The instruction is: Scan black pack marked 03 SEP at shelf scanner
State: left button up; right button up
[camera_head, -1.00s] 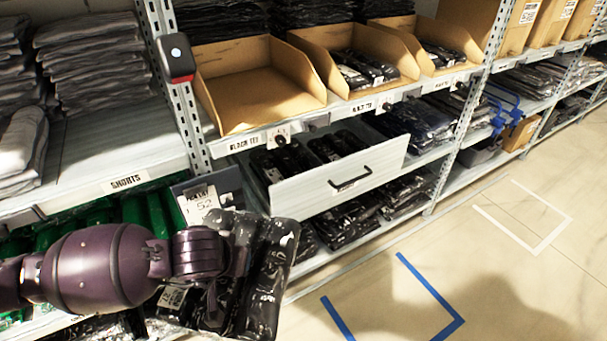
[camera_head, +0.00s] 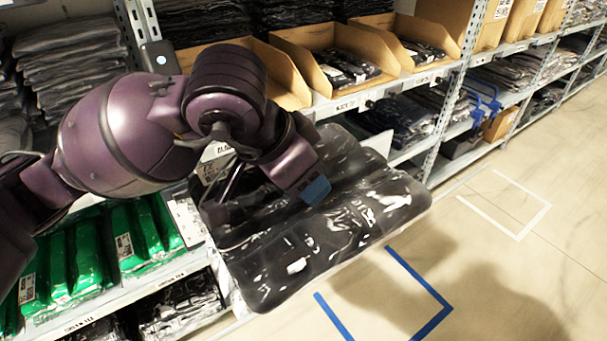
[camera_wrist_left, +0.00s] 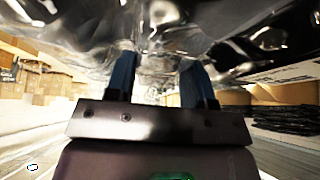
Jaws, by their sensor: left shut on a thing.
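My left gripper (camera_head: 308,186) is shut on a black plastic-wrapped pack (camera_head: 335,232). It holds the pack raised in front of the shelf, tilted, with its broad glossy face showing. In the left wrist view the two blue fingers (camera_wrist_left: 158,84) reach up to the shiny pack (camera_wrist_left: 75,30), which fills the top. I cannot read a 03 SEP mark on it. My right gripper is not in view.
Cardboard bins (camera_head: 318,75) with black packs line the shelf behind. Green packs (camera_head: 70,258) lie on the lower left shelf, and folded dark clothes (camera_head: 75,65) above. The pack mostly hides the white drawer. The floor at right is clear, with blue tape (camera_head: 425,290).

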pick_arm(q)
jog(key=w+a+f, duration=0.1)
jog(key=w, duration=0.1)
jog(key=w+a+f+b, duration=0.1)
jog(key=w+a, duration=0.1)
jog(key=w, duration=0.1)
jog(key=w+a+f, duration=0.2)
jog(key=shift+w+a+b, duration=0.1)
jog(key=shift+w+b, duration=0.2)
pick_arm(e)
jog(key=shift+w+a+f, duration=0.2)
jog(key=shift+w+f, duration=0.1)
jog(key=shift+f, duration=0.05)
pick_arm(q)
jog(key=shift+r, duration=0.1)
